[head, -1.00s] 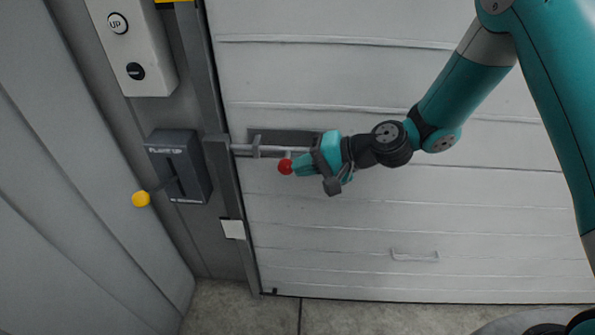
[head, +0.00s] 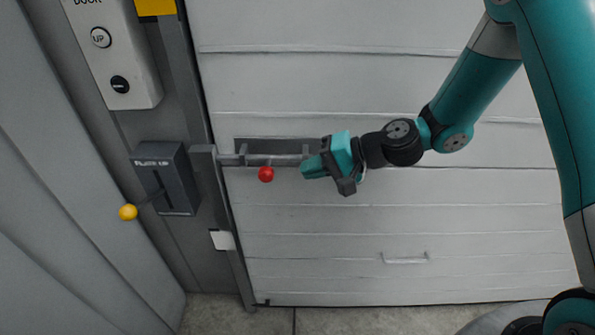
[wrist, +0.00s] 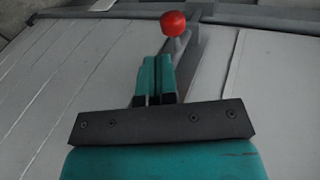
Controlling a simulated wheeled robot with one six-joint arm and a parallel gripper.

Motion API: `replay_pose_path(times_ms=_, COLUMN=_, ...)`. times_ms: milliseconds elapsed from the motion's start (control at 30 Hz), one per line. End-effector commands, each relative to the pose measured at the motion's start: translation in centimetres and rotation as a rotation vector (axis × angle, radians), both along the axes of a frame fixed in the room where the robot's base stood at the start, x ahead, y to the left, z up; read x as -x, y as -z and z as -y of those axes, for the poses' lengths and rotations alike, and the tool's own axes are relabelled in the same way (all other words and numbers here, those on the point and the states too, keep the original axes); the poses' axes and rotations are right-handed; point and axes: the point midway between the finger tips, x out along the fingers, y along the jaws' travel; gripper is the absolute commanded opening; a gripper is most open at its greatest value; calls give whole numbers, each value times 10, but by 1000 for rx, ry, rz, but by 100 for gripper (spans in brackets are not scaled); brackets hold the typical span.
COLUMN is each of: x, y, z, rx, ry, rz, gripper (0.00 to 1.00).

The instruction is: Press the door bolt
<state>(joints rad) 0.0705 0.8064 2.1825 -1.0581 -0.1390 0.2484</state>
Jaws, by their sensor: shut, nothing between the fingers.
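The door bolt (head: 285,160) is a grey rod in brackets on the white panelled door, with a red ball knob (head: 266,174) hanging from it. Its left end reaches the grey door frame. My gripper (head: 304,170) is shut and empty, to the right of the knob with a clear gap between them. In the wrist view the red knob (wrist: 173,23) lies just beyond the closed fingertips (wrist: 156,60), slightly to their right. Part of the bolt's right end is hidden behind my gripper in the head view.
Left of the door are a grey lever box (head: 167,180) with a yellow ball handle (head: 128,212) and a button panel (head: 113,50) with UP and a black button. A small handle (head: 405,259) is low on the door (head: 340,225). The door face below the bolt is clear.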

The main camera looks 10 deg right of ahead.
Motion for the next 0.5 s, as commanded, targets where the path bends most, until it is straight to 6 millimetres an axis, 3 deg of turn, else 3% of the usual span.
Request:
replay_pose_path(times_ms=233, x=14, y=-23, z=45, rx=1, ry=2, rz=2, gripper=0)
replay_pose_path(times_ms=500, x=22, y=-35, z=65, rx=0, ry=-2, rz=0, gripper=0)
